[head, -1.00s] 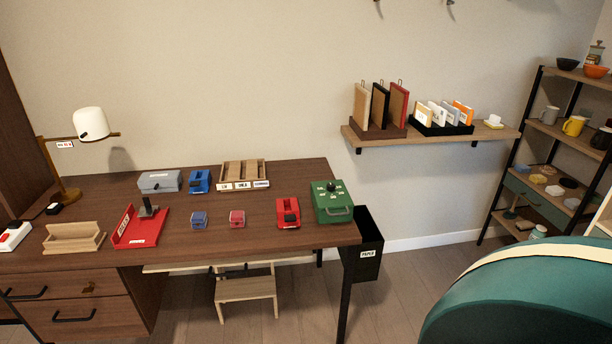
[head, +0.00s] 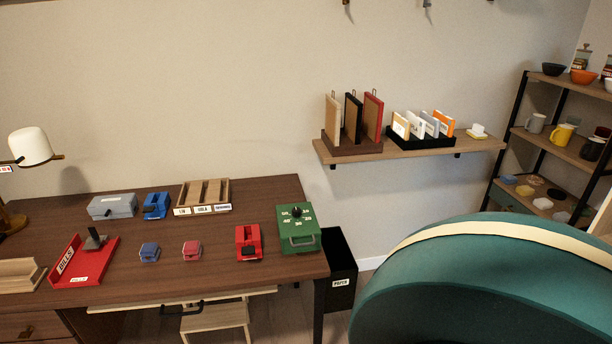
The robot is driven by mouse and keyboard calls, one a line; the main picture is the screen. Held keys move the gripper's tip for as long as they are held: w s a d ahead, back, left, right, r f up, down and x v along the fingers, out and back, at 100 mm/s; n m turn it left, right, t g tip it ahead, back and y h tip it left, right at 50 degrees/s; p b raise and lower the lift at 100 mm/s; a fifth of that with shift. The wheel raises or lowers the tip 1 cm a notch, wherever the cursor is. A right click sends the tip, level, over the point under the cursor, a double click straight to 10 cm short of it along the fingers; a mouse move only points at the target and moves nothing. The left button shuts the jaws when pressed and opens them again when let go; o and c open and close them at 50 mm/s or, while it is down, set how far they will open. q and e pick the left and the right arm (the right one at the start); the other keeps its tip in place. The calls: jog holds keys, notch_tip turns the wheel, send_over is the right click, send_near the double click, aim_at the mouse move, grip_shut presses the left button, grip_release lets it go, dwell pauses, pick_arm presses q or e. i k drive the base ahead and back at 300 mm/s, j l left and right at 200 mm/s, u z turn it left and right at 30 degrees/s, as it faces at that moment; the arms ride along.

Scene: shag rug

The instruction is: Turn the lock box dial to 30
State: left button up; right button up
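The green lock box (head: 299,238) stands at the right end of the wooden desk in the head view. Its black dial (head: 296,212) is on the top face, with white number labels around it. A label that looks like 30 is among them, but the exact dial setting is too small to tell. Neither of my grippers is in view.
The desk (head: 210,262) also holds a red tape dispenser (head: 249,243), a red tray (head: 84,262) and small boxes. A black paper bin (head: 341,270) stands right of the desk. A large teal rounded chair back (head: 480,290) fills the lower right. A wall shelf (head: 400,150) hangs behind.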

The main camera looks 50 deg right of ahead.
aim_at(296, 212)
jog(key=i+l, duration=0.1)
jog(key=l, duration=2.05)
jog(key=i+l, duration=0.15)
jog(key=l, duration=0.9)
